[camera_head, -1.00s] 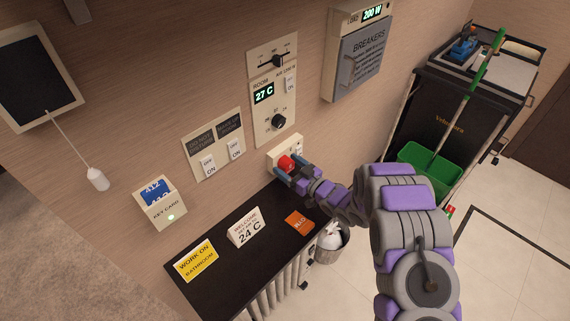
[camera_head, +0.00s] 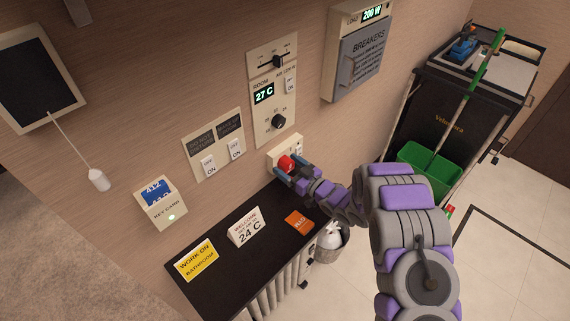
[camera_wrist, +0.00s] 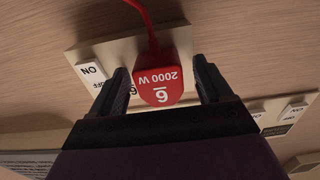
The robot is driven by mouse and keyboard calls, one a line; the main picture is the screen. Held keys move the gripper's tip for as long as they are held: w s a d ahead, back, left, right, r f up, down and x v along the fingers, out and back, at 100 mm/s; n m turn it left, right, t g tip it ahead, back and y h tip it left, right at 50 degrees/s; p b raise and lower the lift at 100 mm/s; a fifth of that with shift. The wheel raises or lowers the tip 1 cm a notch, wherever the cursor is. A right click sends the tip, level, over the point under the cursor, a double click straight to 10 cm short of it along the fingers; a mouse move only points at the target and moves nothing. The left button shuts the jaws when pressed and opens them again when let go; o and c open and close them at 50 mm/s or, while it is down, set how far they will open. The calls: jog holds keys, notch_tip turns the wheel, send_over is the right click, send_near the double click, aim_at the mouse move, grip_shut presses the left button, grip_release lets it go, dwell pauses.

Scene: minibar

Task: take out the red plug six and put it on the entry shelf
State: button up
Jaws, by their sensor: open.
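The red plug six (camera_wrist: 161,80), marked "6" and "2000 W", sits at a cream wall socket plate (camera_wrist: 100,55) with a red cord rising from it in the wrist view. In the head view the plug (camera_head: 287,163) shows as a small red block on the wall plate. My gripper (camera_wrist: 160,88) is open, with one dark finger on each side of the plug and small gaps visible. It also shows in the head view (camera_head: 287,172), at the plate. The dark entry shelf (camera_head: 215,286) runs below the plate along the wall.
A waste bin (camera_head: 331,243) stands below right. A cart with a green bucket (camera_head: 430,168) is farther right. Bare shelf shows between the cards and along the front.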

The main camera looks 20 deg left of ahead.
aim_at(291, 167)
dwell(0.4)
jog(key=c, duration=1.4)
jog(key=shift+d, duration=0.15)
jog(key=shift+v, duration=2.9)
